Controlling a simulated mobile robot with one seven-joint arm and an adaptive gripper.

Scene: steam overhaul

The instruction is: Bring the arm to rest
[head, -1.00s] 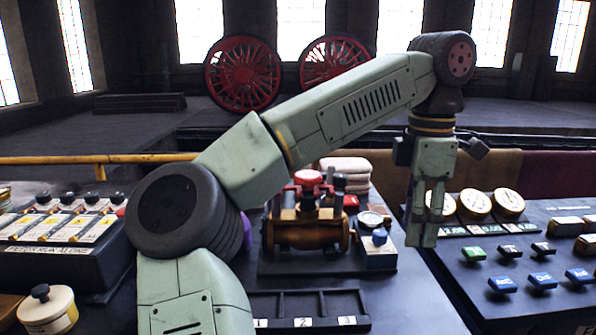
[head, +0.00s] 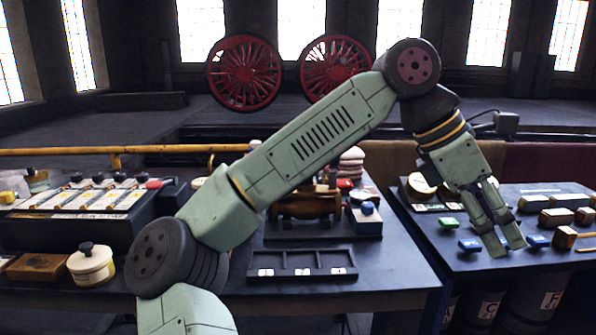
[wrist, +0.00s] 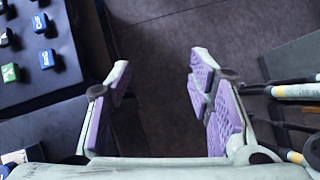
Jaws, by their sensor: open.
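My gripper (head: 506,248) hangs at the end of my arm in the head view, tilted down and to the right, in front of the right-hand bench top. In the wrist view my gripper (wrist: 160,78) is open, its two purple-padded fingers well apart. Nothing is between them but a view of the dark floor (wrist: 165,40). My arm is raised and bent, its forearm crossing in front of the middle bench.
The right bench (head: 480,268) bears coloured blocks and gauges. The middle bench holds a brass valve (head: 305,203), partly hidden by my forearm, and a numbered tray (head: 303,274). A lidded pot (head: 91,265) stands left. A yellow rail (head: 60,152) runs behind.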

